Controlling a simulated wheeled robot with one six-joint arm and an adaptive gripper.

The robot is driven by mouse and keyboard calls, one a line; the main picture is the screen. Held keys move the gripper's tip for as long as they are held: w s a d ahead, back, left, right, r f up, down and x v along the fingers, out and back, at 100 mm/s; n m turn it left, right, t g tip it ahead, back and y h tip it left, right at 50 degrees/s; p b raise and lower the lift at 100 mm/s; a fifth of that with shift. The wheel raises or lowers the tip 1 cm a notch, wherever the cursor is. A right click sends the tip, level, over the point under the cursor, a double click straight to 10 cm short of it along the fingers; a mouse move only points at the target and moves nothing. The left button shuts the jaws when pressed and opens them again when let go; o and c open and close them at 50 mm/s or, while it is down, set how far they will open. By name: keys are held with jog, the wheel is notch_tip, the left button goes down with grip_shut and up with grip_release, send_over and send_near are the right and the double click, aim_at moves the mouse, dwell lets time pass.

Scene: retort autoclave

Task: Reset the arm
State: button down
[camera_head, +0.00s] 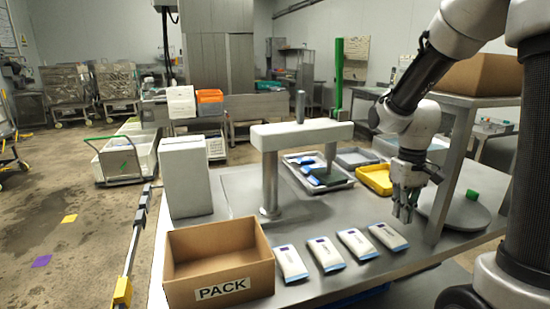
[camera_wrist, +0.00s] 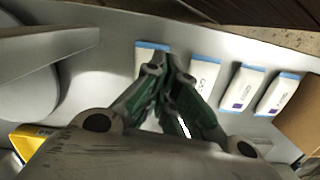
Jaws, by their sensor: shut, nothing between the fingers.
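My gripper (camera_head: 405,206) is shut and empty, pointing down above the right part of the grey metal table (camera_head: 232,206). In the wrist view its green-sided fingers (camera_wrist: 168,62) meet at the tips, with a white and blue pouch behind them. My arm comes in from the upper right in the head view. Several white and blue pouches (camera_head: 325,254) lie in a row on the table. The rightmost pouch (camera_head: 388,236) is nearest to my gripper, just below and left of it. I cannot tell the exact height of the fingertips over the table.
An open cardboard box marked PACK (camera_head: 221,290) stands at the front left. A grey gantry-like stand (camera_head: 301,134) rises mid-table over a tray of pouches (camera_head: 329,186). A yellow bin (camera_head: 374,180), a round grey plate (camera_head: 462,212) and a raised shelf with a cardboard box (camera_head: 482,76) are near my arm.

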jog(key=s+r+m+t, duration=0.1)
jog(key=s+r+t, duration=0.4)
jog(key=s+r, duration=0.8)
jog(key=s, duration=0.2)
jog(key=shift+s+d+r+m, duration=0.15)
jog(key=shift+s+r+m, duration=0.05)
jog(key=shift+s+m, duration=0.15)
